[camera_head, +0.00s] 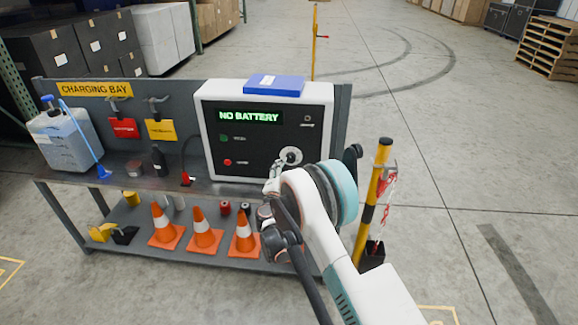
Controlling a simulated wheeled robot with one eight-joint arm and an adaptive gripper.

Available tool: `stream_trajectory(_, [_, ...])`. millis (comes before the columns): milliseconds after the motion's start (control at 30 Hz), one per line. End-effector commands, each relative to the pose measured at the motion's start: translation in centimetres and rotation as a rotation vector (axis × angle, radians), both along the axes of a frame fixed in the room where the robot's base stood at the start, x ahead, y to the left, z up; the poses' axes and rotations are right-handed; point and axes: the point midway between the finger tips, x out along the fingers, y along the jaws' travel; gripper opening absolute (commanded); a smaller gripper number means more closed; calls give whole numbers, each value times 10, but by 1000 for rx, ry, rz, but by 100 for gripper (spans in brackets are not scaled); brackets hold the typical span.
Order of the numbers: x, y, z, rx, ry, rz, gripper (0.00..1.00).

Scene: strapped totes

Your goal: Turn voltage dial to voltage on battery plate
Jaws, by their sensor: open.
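The charger (212,140) is a white box with a black front panel, standing on the bench's right end. Its display (249,117) reads "NO BATTERY" in green. A pale round dial (291,155) sits low on the panel's right side; its markings are too small to read. My gripper (275,180) is just below and left of the dial, open and seemingly empty. I cannot tell whether it touches the dial. My arm hides the panel's lower right corner. No battery plate with a readable voltage shows.
A blue flat object (274,84) lies on the charger. The panel has a green button (223,138) and a red one (228,162). A jug (62,140) stands at the bench's left. A yellow post (374,195) stands right of my arm.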

Motion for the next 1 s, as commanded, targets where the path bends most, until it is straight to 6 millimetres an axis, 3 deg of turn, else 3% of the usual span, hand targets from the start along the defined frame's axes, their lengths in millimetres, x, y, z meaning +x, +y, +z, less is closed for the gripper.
stream_trajectory(100, [23, -4, -2, 0, 0, -1, 55])
stream_trajectory(300, [49, -8, -2, 0, 0, 0, 55])
stream_trajectory(767, [60, -9, 1, 1, 0, 1, 55])
stream_trajectory(933, [60, -9, 0, 1, 0, 1, 17])
stream_trajectory(1000, [60, -9, 0, 1, 0, 1, 11])
